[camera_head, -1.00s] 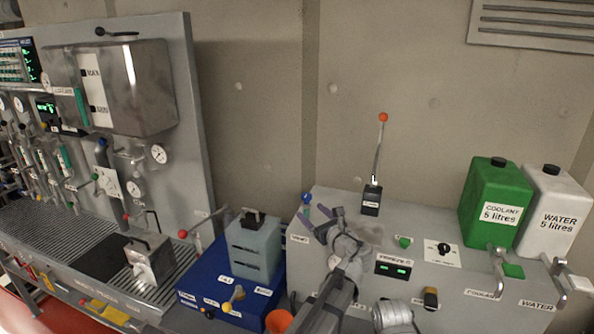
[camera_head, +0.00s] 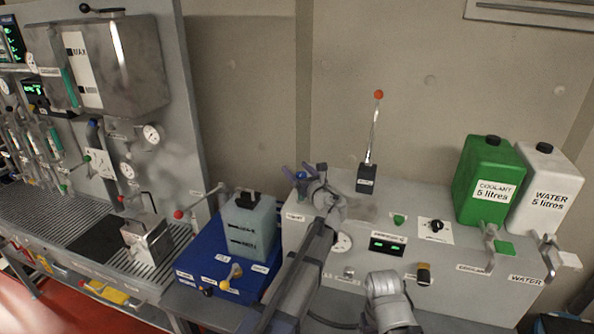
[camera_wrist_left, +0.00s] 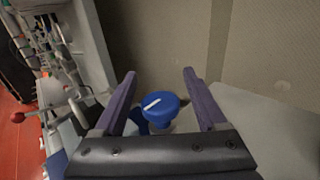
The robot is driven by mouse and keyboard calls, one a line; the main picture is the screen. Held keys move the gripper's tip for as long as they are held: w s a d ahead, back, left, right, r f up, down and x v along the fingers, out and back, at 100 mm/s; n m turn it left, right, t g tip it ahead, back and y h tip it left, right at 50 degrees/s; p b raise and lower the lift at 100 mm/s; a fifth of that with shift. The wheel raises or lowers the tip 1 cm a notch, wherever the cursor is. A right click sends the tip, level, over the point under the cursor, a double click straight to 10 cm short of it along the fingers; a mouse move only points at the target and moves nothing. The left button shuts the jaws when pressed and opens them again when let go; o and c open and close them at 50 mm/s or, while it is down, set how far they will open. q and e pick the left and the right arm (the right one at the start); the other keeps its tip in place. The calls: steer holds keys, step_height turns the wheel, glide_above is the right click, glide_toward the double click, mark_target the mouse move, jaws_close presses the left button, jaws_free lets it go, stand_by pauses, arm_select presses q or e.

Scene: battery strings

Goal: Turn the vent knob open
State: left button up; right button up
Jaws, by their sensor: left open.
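The vent knob is a round blue knob with a white pointer line, seen in the left wrist view (camera_wrist_left: 158,104) between and below the two fingers. In the head view the blue knob (camera_head: 301,175) shows at the left end of the grey console, partly hidden by the gripper. My left gripper (camera_head: 297,169) is open, with its purple fingers over the knob. In the left wrist view the left gripper (camera_wrist_left: 160,75) has its fingers apart on either side of the knob, with nothing held. Whether a finger touches it, I cannot tell. My right gripper does not show.
The grey console (camera_head: 345,205) carries a lever with a red-orange ball (camera_head: 378,94), a black rotary knob (camera_head: 436,226), a green coolant can (camera_head: 484,180) and a white water can (camera_head: 545,190). A blue box (camera_head: 205,255) with a translucent tank (camera_head: 249,225) stands left of the console.

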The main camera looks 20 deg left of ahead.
arm_select(q)
jaws_close()
stand_by(0.7)
